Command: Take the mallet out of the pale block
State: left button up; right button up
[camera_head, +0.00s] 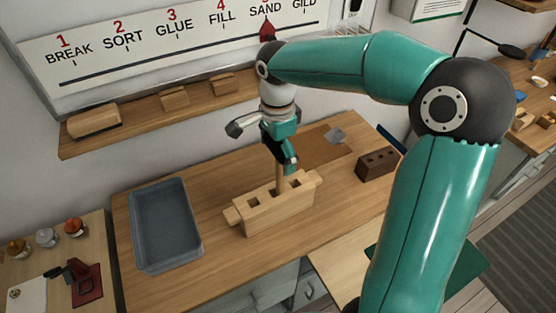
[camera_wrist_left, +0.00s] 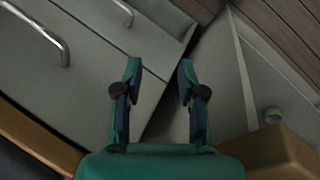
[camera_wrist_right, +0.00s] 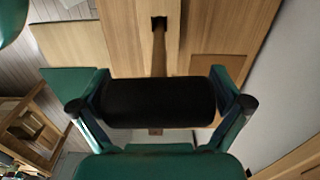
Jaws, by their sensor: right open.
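The pale block (camera_head: 272,213) sits on the wooden workbench with square openings in its top. The mallet's wooden handle (camera_head: 281,180) rises from an opening toward the block's right end; its lower part is hidden inside. My right gripper (camera_head: 281,152) is above the block at the top of the mallet. In the right wrist view the black mallet head (camera_wrist_right: 160,103) lies between my open fingers, and the handle (camera_wrist_right: 159,58) runs to a dark square opening. Contact with the fingers is unclear. My left gripper (camera_wrist_left: 160,78) is open and empty, facing grey drawers.
A grey-blue tray (camera_head: 138,228) stands left of the block. A dark brown block with holes (camera_head: 376,164) is to the right. A wall shelf (camera_head: 145,118) holds several wooden pieces behind. The bench between tray and block is clear.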

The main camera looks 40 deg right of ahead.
jog(key=c, duration=1.2)
jog(key=shift+o, duration=0.2)
jog(key=shift+r, duration=0.1)
